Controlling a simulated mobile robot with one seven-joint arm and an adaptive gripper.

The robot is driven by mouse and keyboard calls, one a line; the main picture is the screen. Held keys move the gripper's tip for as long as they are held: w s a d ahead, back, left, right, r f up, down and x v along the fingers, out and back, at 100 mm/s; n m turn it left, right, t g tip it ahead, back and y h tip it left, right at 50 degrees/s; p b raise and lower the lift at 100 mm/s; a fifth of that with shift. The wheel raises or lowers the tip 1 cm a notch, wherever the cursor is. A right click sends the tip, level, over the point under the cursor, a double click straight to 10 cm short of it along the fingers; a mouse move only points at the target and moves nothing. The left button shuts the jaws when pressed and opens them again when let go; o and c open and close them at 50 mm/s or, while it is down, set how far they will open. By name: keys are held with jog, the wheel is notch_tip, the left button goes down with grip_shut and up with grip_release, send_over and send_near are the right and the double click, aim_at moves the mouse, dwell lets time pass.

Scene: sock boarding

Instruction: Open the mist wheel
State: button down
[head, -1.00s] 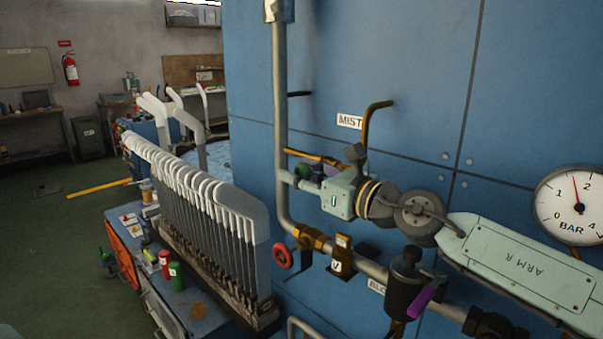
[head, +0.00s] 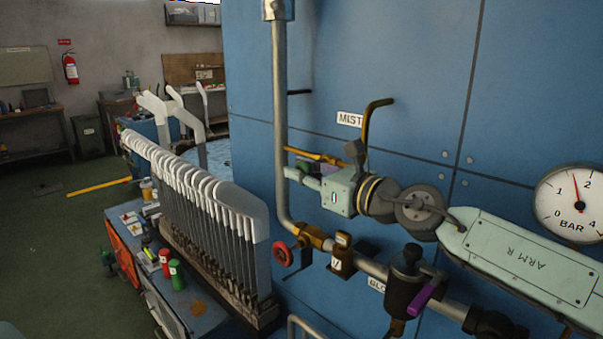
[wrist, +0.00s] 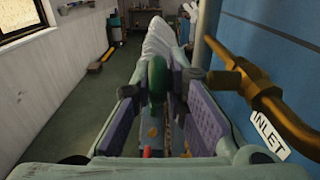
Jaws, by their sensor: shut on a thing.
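A green wheel (wrist: 157,74) shows nearly edge-on in the wrist view, between the purple-grey pads of my gripper (wrist: 158,92). My gripper is shut on it. I cannot read a label on the wheel itself.
A vertical pipe (head: 280,130) and a brass pipe (wrist: 285,115) with an INLET label (wrist: 268,135) run close to my gripper. A red wheel (head: 283,254) sits below. A pressure gauge (head: 573,203) is at right. White sock boards (head: 205,195) stand at left.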

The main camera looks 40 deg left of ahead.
jog(key=h, duration=0.8)
jog(key=shift+d+g+h, duration=0.15)
jog(key=shift+g+h, duration=0.15)
jog(key=h, duration=0.4)
jog(key=shift+s, duration=0.1)
jog(key=shift+d+g+h, duration=0.15)
jog(key=shift+h, duration=0.9)
jog(key=shift+d+g+h, duration=0.15)
jog(key=shift+h, duration=0.9)
jog(key=c, duration=1.6)
grip_release()
